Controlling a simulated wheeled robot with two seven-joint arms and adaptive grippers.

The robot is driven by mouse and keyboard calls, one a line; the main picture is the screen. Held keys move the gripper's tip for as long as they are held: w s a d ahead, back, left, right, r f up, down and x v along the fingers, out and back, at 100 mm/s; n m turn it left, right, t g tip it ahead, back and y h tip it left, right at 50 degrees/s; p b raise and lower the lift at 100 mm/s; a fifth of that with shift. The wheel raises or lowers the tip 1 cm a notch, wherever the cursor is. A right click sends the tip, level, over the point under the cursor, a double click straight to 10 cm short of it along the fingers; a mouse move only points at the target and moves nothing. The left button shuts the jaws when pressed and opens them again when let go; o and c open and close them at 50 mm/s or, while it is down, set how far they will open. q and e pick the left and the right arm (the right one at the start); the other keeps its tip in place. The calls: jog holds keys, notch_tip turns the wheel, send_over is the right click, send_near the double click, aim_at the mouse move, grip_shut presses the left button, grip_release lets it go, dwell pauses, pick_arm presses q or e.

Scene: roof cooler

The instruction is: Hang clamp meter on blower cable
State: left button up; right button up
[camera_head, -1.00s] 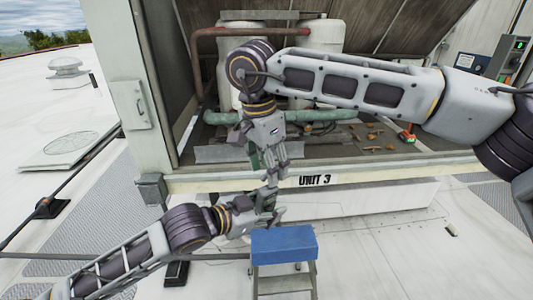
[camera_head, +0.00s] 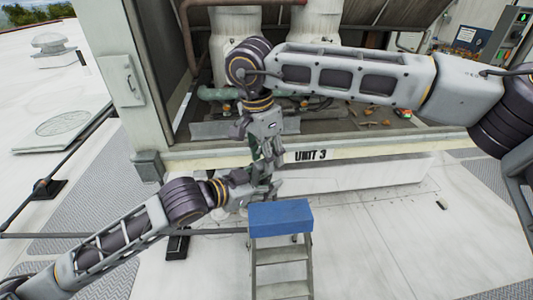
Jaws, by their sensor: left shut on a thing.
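My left gripper (camera_head: 262,189) reaches in from the lower left, just in front of the cooler's lower edge and above the blue-topped step ladder. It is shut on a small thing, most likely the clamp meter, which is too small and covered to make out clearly. My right gripper (camera_head: 266,158) points down from above, very close to the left gripper. Its fingers overlap the same spot, and I cannot tell whether they are open or touch the held thing. I cannot make out the blower cable.
The open cooler marked UNIT 3 (camera_head: 310,155) stands behind the grippers, with pale tanks (camera_head: 320,22) and scattered debris inside. The step ladder's blue top (camera_head: 280,217) is just below the grippers. A dark rail (camera_head: 60,178) runs at left. White roof lies open at right.

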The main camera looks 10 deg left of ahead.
jog(key=c, duration=0.7)
pick_arm(q)
jog(key=o, duration=1.4)
jog(key=shift+c, duration=0.2)
pick_arm(e)
grip_shut()
